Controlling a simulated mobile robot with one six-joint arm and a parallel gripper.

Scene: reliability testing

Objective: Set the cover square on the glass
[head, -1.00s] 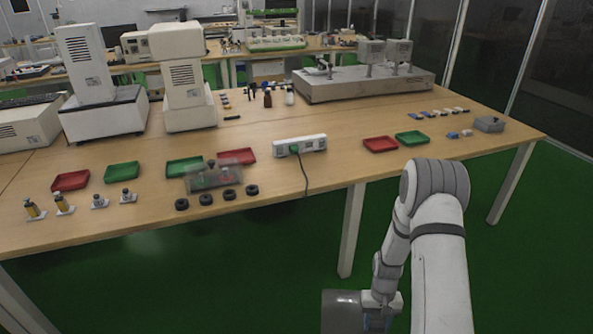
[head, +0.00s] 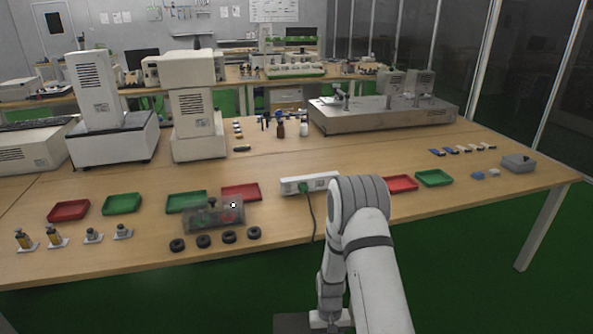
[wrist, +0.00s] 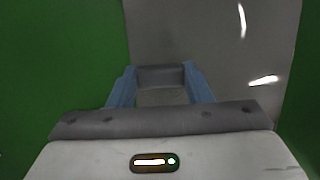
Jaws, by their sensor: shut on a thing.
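My gripper (wrist: 160,82) shows blue fingers in the wrist view, shut on a grey grip piece between them. This appears to belong to the large, shiny grey cover (wrist: 205,45), which extends beyond the fingers. In the head view only a dark grey part of the cover (head: 291,323) shows at the bottom edge, left of my wrist and low in front of the table. A see-through grey glass box (head: 199,221) stands near the table's front edge, with a dark knob-like shape at its top. My gripper is well apart from it, lower and to the right.
The wooden table (head: 130,252) holds red and green trays (head: 69,211), several black rings (head: 228,237) in front of the glass, and small bottles (head: 54,236) at left. A white power strip (head: 310,183) with a cable stands right of the glass. Green floor lies below.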

